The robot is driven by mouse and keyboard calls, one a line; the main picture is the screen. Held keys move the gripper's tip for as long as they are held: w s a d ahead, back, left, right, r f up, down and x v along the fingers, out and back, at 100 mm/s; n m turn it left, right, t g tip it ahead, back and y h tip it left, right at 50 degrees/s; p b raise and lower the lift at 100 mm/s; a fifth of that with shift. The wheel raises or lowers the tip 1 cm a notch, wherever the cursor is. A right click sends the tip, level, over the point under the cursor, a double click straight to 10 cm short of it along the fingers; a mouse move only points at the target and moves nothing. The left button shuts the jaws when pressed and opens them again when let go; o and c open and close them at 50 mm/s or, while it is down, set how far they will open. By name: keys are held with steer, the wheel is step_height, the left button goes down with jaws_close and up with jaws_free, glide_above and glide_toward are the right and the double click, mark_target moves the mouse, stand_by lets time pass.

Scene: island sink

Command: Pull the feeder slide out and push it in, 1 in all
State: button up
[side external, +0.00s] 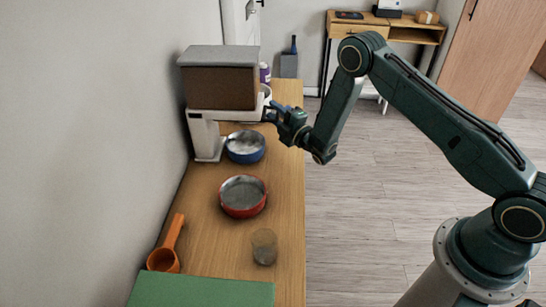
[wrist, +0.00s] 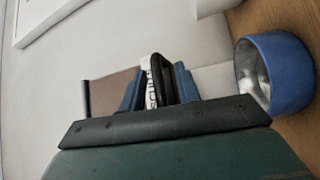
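The feeder (side external: 218,85), with a brown hopper, grey lid and white stand, is at the back left of the counter. Its white slide (side external: 240,115) lies under the hopper, with its front end toward my gripper. My gripper (side external: 270,112) is at that front end. In the wrist view my two blue fingers (wrist: 158,85) stand apart, on either side of a dark and white handle-like part (wrist: 154,80). I cannot tell whether they press on it. The brown hopper (wrist: 108,92) shows behind the left finger. The slide's inner part is hidden.
A blue bowl (side external: 245,147) with pale contents stands by the feeder's foot; it also shows in the wrist view (wrist: 285,75). Nearer are a red bowl (side external: 243,196), a glass (side external: 264,247), an orange scoop (side external: 166,255) and a green board (side external: 200,290). The wall is close on the left.

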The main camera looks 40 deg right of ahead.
steer(key=shift+w+r, duration=0.1)
steer(key=shift+w, duration=0.35)
steer(key=shift+r, duration=0.1)
jaws_close()
steer(key=shift+s+d+r, duration=0.15)
steer(key=shift+s+d, duration=0.9)
steer(key=shift+d, duration=0.2)
jaws_free()
steer(key=shift+s, duration=0.1)
steer(key=shift+f, duration=0.25)
